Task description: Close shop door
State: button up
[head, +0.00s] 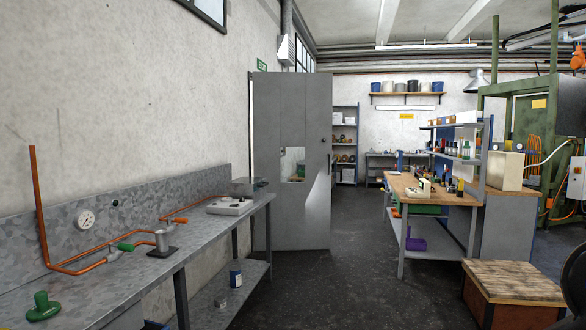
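The doorway itself is hidden or too narrow to make out. My gripper is not in this view.
A metal bench (120,262) with copper pipes and a gauge runs along the left wall up to the door. A wooden-topped workbench (425,190) and a wooden crate (513,280) stand on the right. The dark floor (345,275) between them is clear.

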aim_at(291, 109)
jog(key=u, duration=0.05)
jog(key=i, duration=0.85)
jog(key=u, duration=0.3)
jog(key=i, duration=4.45)
jog(key=z, duration=0.45)
jog(key=i, duration=2.6)
jog(key=z, duration=0.25)
